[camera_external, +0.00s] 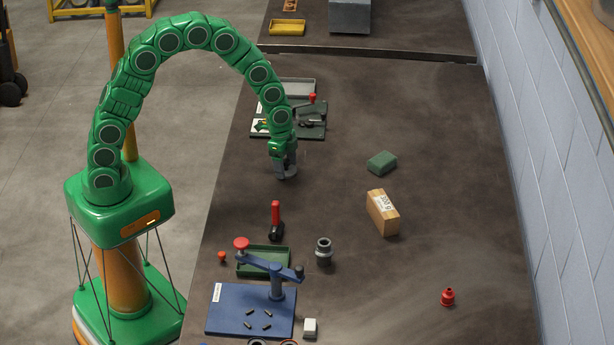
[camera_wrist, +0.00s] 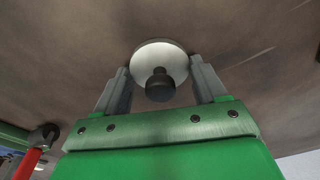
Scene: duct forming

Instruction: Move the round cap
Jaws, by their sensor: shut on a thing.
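The round cap (camera_wrist: 150,57) shows in the wrist view as a pale disc with a dark knob. It sits between the two grey fingers of my gripper (camera_wrist: 162,78), which is shut on it. In the external view my gripper (camera_external: 285,170) points down over the dark bench, in the middle left part. The cap cannot be clearly made out there, and I cannot tell whether it touches the bench.
A red-handled tool (camera_external: 276,215), green tray (camera_external: 250,272), blue fixture (camera_external: 225,312) and dark fitting (camera_external: 323,252) stand nearer the camera. Another fixture (camera_external: 312,133) is behind my gripper. The bench's right is mostly clear.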

